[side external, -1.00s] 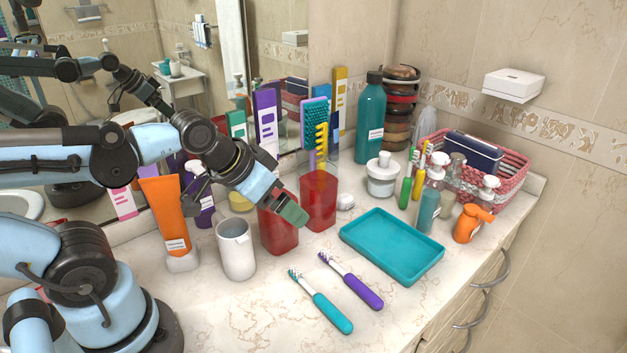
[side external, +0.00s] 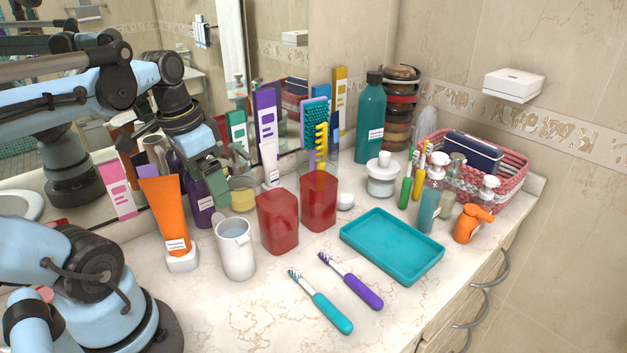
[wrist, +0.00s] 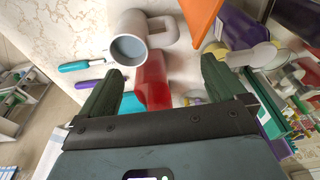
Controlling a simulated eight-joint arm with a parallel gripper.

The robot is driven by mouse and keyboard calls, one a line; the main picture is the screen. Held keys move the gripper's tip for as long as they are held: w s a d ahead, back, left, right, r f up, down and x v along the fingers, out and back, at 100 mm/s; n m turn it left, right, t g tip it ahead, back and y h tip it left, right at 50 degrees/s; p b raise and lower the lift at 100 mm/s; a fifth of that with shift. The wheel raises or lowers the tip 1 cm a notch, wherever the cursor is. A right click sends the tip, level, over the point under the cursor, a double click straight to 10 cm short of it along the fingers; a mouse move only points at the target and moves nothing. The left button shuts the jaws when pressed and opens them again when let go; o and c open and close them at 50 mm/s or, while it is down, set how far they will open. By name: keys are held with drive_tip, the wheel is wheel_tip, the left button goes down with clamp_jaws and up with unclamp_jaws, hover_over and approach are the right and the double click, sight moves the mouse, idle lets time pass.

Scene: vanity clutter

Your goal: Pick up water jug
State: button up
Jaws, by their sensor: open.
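The water jug is a light grey-white cup with a handle (side external: 236,255), upright on the counter left of two red cups. In the wrist view the jug (wrist: 131,24) is at the upper left, its rim and handle visible, with what looks like water inside. My gripper (side external: 226,165) is raised above and behind the jug in the side view, pointing down toward the counter. The wrist view shows my gripper's green fingers (wrist: 160,75) spread apart and empty, with a red cup (wrist: 151,84) seen between them. The jug is beyond the fingers, not touched.
An orange tube (side external: 165,215) and a purple bottle (side external: 198,205) stand close left of the jug. A red cup (side external: 277,225) stands close to its right. Toothbrushes (side external: 322,300) and a teal tray (side external: 385,245) lie farther right.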

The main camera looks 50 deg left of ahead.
sight(218, 218)
drive_tip(key=shift+w+a+f, duration=0.1)
drive_tip(key=shift+w+f, duration=0.05)
drive_tip(key=shift+f, duration=1.75)
drive_tip(key=shift+w+a+f, duration=0.1)
drive_tip(key=shift+w+f, duration=0.1)
drive_tip(key=shift+f, duration=1.75)
drive_tip(key=shift+w+f, duration=0.15)
drive_tip(key=shift+f, duration=1.75)
drive_tip(key=c, duration=1.5)
drive_tip(key=shift+r, duration=0.35)
